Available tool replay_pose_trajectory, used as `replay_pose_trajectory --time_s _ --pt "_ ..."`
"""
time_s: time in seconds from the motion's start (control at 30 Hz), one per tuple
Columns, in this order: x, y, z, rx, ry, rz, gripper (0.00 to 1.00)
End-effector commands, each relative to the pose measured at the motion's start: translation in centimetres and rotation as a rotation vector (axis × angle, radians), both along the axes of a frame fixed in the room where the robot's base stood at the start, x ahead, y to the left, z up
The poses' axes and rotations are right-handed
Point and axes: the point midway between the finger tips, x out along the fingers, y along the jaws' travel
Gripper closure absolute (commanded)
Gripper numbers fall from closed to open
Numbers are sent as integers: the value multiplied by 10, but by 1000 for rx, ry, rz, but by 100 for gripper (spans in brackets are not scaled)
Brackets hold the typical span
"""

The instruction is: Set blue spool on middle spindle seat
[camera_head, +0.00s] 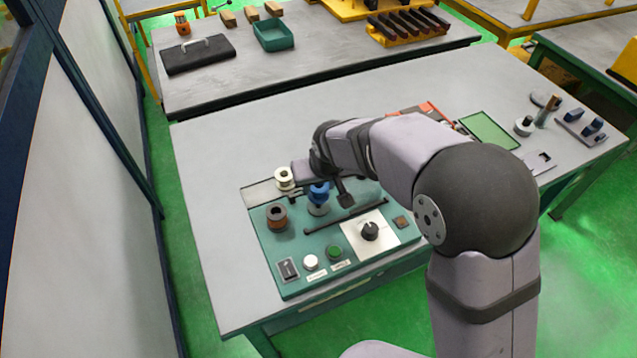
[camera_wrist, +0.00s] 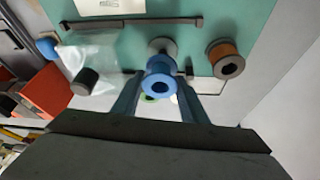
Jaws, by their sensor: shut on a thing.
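The blue spool (camera_head: 319,194) is between the fingers of my gripper (camera_wrist: 158,85), which is shut on it. In the wrist view the blue spool (camera_wrist: 157,68) shows its end and bore toward the camera. The middle spindle seat (camera_head: 318,209), a grey round base on the green winding panel, is right below the spool in the head view. It also shows just beyond the spool in the wrist view (camera_wrist: 162,46). The spool looks roughly in line with the seat; I cannot tell whether they touch.
A dark bar (camera_head: 343,217), a black knob (camera_head: 370,231) and buttons are on the panel. A clear sheet-like thing (camera_wrist: 88,55) shows in the wrist view.

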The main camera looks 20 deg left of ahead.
Motion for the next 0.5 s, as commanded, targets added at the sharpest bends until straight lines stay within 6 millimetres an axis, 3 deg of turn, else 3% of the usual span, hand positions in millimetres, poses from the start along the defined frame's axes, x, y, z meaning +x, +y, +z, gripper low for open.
replay_pose_trajectory --time_s 0.5 --pt "0 0 -14 1 -1 0 83"
